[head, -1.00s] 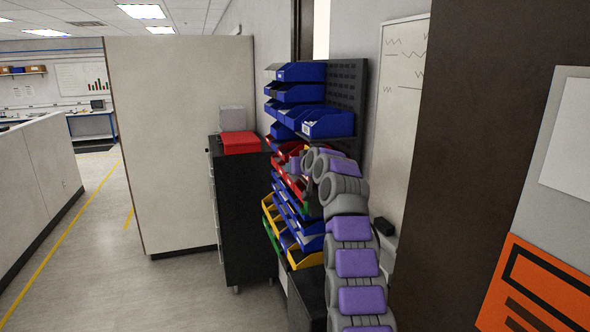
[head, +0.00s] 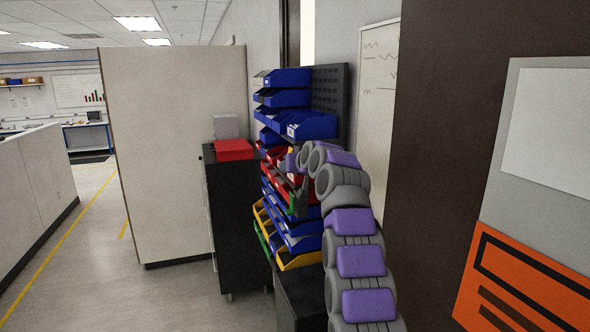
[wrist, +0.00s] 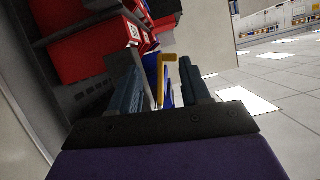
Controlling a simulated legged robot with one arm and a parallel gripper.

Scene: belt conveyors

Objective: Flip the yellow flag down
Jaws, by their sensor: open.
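My gripper (wrist: 162,80) is open in the wrist view, with one dark ribbed finger on each side. A thin yellow hooked piece (wrist: 170,68) shows between the fingers. I cannot tell whether it is the flag or the edge of a yellow bin, or whether it lies within the jaws or beyond them. In the head view my purple and grey arm reaches toward the bin rack, and its end is small and partly hidden against the bins. No yellow flag can be made out clearly there.
A rack of blue, red and yellow bins (head: 308,125) stands ahead beside the arm. A black cabinet (head: 240,225) with a red box (head: 233,149) stands left of it. A dark brown post (head: 440,170) is close on the right. Open floor (head: 100,270) lies left.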

